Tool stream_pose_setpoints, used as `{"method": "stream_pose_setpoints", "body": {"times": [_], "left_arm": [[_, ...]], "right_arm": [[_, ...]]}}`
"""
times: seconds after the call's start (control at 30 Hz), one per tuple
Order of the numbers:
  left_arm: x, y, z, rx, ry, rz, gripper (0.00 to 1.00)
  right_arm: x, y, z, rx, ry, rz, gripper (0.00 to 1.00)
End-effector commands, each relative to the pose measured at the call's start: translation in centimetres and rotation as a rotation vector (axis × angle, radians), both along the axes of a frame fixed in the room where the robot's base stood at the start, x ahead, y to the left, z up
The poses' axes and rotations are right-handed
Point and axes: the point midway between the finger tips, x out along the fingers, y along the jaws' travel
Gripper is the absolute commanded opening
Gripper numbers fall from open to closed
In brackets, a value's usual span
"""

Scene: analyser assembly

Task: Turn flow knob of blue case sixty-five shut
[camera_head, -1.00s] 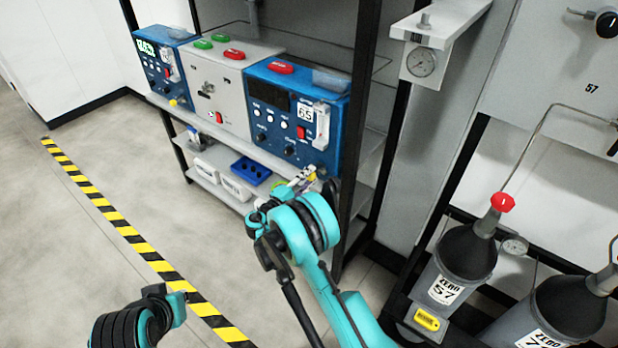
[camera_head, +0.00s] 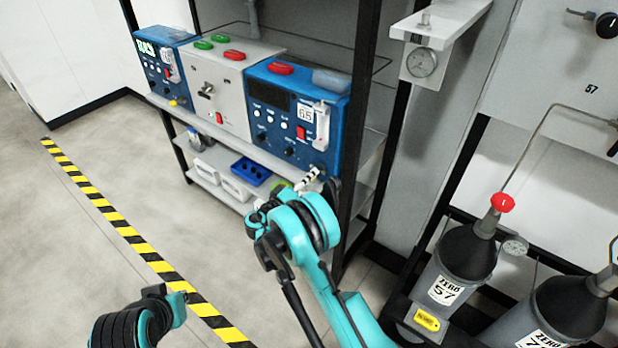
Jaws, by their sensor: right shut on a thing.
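The blue case sixty-five (camera_head: 272,96) stands at the right end of the upper shelf, its front panel facing me. It has a dark display, a white label reading 65, a red switch and a clear flow tube (camera_head: 322,125) at the right of its panel. My right gripper (camera_head: 311,176) is at the lower right corner of the panel, below the flow tube. It is shut on the flow knob, which its fingers and my arm hide. My left arm shows at the bottom left; its gripper cannot be made out.
A grey unit (camera_head: 222,98) and another blue case (camera_head: 150,62) stand to the left on the same shelf. The lower shelf holds white bins (camera_head: 235,187) and a blue rack (camera_head: 250,171). A black rack post (camera_head: 357,110) rises close right of case sixty-five.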

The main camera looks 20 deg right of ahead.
Motion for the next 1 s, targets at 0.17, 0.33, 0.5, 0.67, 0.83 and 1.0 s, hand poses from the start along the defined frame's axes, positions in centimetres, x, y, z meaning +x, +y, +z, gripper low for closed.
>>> {"method": "stream_pose_setpoints", "body": {"times": [0.17, 0.33, 0.5, 0.67, 0.83, 1.0], "left_arm": [[0.0, 0.0, -0.01, 0.0, 0.0, 0.0, 0.0], [0.0, 0.0, -0.01, 0.0, 0.0, 0.0, 0.0], [0.0, 0.0, -0.01, 0.0, 0.0, 0.0, 0.0], [0.0, 0.0, -0.01, 0.0, 0.0, 0.0, 0.0], [0.0, 0.0, -0.01, 0.0, 0.0, 0.0, 0.0], [0.01, 0.0, -0.01, 0.0, 0.0, 0.0, 0.0]], "right_arm": [[-0.05, -0.02, -0.09, 0.026, -0.03, -0.001, 0.0], [-0.05, -0.02, -0.09, 0.035, -0.042, -0.001, 0.0], [-0.05, -0.02, -0.1, 0.036, -0.042, -0.001, 0.0], [-0.06, -0.01, -0.11, 0.036, -0.042, -0.001, 0.27], [-0.04, 0.0, -0.08, 0.035, -0.041, -0.001, 0.46], [-0.03, 0.0, -0.05, 0.034, -0.041, 0.0, 0.46]]}}
